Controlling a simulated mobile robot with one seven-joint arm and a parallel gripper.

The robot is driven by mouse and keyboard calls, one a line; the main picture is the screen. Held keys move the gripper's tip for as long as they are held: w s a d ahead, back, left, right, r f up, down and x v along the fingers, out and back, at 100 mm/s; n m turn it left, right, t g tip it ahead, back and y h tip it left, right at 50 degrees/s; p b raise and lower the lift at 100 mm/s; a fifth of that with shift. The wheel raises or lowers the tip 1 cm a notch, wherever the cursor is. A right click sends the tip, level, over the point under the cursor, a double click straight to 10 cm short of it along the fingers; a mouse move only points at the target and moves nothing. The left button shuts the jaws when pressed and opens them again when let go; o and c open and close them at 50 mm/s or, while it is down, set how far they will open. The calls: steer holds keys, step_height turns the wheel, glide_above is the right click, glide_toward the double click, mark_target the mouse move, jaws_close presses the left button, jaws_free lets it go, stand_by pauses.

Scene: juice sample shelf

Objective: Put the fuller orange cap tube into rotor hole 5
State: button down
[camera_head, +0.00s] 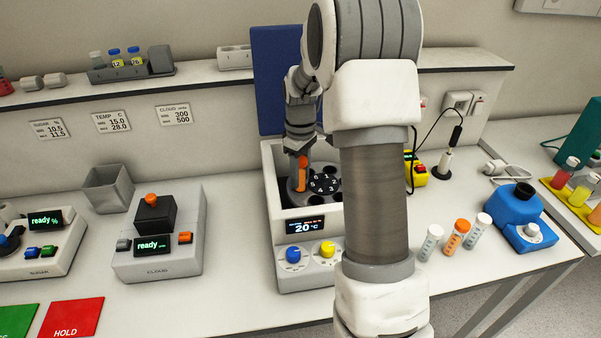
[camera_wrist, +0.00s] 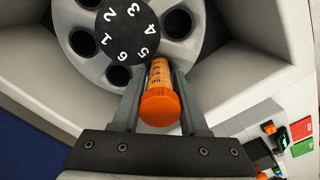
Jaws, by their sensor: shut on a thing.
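My gripper (camera_wrist: 161,80) is shut on an orange-capped tube (camera_wrist: 160,108), with a finger on either side. The tube has an orange body with dark marks. Its lower end is at the grey rotor (camera_wrist: 98,66), beside the number 5; how deep it sits in hole 5 is hidden. In the head view, the gripper (camera_head: 301,165) holds the tube (camera_head: 301,176) roughly upright over the rotor's left side, inside the white centrifuge (camera_head: 272,222). Another orange-capped tube (camera_head: 457,236) stands on the table at right. An orange cap (camera_head: 151,198) tops the cloud meter's black block.
Two white-capped tubes (camera_head: 430,243) (camera_head: 479,229) flank the orange-capped tube on the table. A blue device (camera_head: 517,210) stands farther right. The centrifuge's raised blue lid (camera_head: 272,75) is behind my gripper. My arm hides part of the centrifuge. Other rotor holes beside the tube look empty.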

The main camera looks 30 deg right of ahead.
steer(key=shift+f+b, duration=0.55)
steer(key=shift+f, duration=0.45)
stand_by(0.4)
steer(key=shift+r+p, duration=1.8)
steer(key=shift+r, duration=0.6)
steer(key=shift+c, duration=1.8)
jaws_free()
step_height(320, 180, up, 18)
steer(key=shift+f, duration=0.25)
